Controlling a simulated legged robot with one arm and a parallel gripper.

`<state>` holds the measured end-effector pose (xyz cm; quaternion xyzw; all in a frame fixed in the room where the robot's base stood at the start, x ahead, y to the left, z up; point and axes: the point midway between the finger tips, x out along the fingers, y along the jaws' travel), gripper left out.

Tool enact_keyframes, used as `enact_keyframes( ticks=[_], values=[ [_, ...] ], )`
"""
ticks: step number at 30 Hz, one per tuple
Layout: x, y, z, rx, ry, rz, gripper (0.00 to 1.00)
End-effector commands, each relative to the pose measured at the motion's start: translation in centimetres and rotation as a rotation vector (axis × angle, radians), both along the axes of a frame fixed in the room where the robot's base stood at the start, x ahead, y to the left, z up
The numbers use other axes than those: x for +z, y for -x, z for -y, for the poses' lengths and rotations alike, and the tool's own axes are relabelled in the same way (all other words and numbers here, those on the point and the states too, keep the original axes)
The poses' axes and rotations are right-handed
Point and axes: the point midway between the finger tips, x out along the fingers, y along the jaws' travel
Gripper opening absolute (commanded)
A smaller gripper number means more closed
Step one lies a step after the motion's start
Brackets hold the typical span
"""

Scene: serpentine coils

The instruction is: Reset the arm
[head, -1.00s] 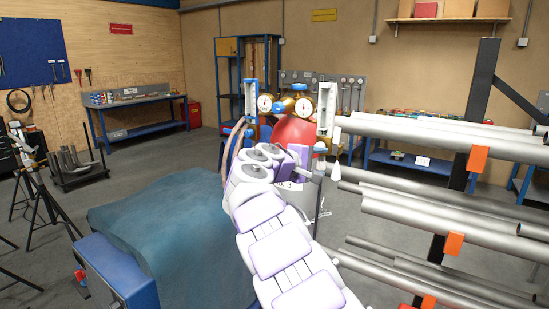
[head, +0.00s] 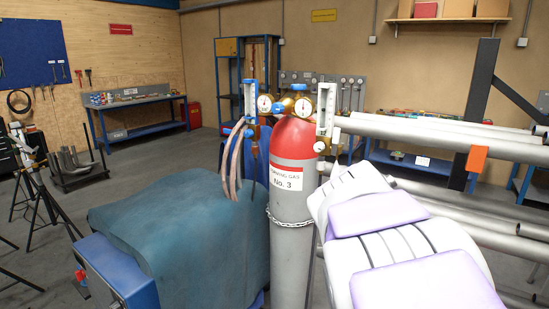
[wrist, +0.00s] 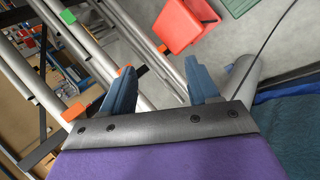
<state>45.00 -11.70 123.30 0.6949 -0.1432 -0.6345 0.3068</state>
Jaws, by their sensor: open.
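My gripper (wrist: 158,66) shows in the wrist view with its two blue fingers spread apart and nothing between them. In the head view my white and lilac arm fills the lower right, and the gripper itself is out of sight. A grey gas cylinder (head: 291,205) with a red top, labelled No. 3, stands upright just left of my arm. Two round gauges and upright flow tubes sit on top of it.
Racked steel pipes (head: 430,133) extend on the right, partly behind my arm. A teal cover (head: 165,235) lies over a blue unit at front left. A red bin (wrist: 187,22) stands on the floor in the wrist view.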

Motion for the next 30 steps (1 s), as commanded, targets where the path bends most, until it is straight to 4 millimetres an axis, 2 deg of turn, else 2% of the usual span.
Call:
enact_keyframes(
  ticks=[1,8,18,21,25,30],
  values=[
    [-0.7,1.9,-0.2,-0.022,-0.040,-0.006,0.60],
    [-4.9,9.7,-2.3,-0.116,-0.228,-0.062,0.60],
    [-10.7,21.2,-7.8,-0.230,-0.492,-0.163,0.60],
    [-12.0,24.1,-9.4,-0.256,-0.550,-0.195,0.60],
    [-13.1,26.6,-11.0,-0.275,-0.603,-0.225,0.60],
    [-13.6,27.9,-11.8,-0.288,-0.629,-0.240,0.60]
  ],
)
